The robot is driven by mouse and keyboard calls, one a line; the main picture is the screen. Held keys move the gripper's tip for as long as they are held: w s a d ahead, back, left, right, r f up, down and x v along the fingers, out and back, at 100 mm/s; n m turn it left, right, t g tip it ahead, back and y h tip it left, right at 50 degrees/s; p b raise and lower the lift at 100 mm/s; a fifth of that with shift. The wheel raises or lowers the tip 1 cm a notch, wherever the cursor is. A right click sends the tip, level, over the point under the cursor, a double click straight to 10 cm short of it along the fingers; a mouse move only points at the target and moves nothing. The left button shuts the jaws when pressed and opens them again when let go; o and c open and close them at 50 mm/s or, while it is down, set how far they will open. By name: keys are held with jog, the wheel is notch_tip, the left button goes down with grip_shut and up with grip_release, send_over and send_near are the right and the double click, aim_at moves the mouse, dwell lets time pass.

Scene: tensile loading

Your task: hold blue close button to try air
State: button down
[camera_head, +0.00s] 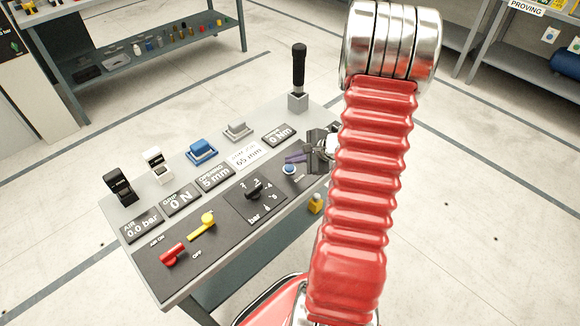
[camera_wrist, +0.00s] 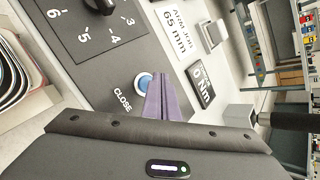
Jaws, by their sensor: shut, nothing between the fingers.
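The blue close button (camera_head: 289,169) sits on the dark panel of the console, right of the numbered bar dial (camera_head: 254,188). In the wrist view the button (camera_wrist: 143,82) is a blue disc in a pale ring, beside the word CLOSE. My gripper (camera_head: 292,158) has purple fingers, shut together with nothing between them. In the wrist view the fingertips (camera_wrist: 166,78) are right beside the button and overlap its edge. I cannot tell whether they touch it. The AIR display (camera_head: 142,226) reads 0.0 bar.
A black-handled joystick (camera_head: 298,78) stands at the far corner. My red arm hides the console's right side. Shelving (camera_head: 150,55) stands behind.

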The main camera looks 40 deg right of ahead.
aim_at(292, 169)
jog(key=shift+r, duration=2.45)
jog(key=shift+a, duration=0.1)
jog(key=s+a+r+n+g+y, duration=0.1)
jog(key=s+a+r+n+g, duration=0.15)
jog(key=s+a+n, duration=0.35)
jog(key=s+a+r+n+g+y, duration=0.1)
jog(key=s+a+r+n+g, duration=0.2)
jog(key=a, duration=0.5)
jog(key=s+a+r+n+t+h, duration=0.1)
jog(key=s+a+r+n+h, duration=0.1)
jog(key=a+r+n, duration=0.5)
jog(key=s+a+r+n+t+h, duration=0.1)
jog(key=s+a+r+n, duration=0.3)
jog(key=a+r+n, duration=0.4)
jog(key=shift+a+r+h, duration=0.5)
jog(key=shift+a, duration=0.7)
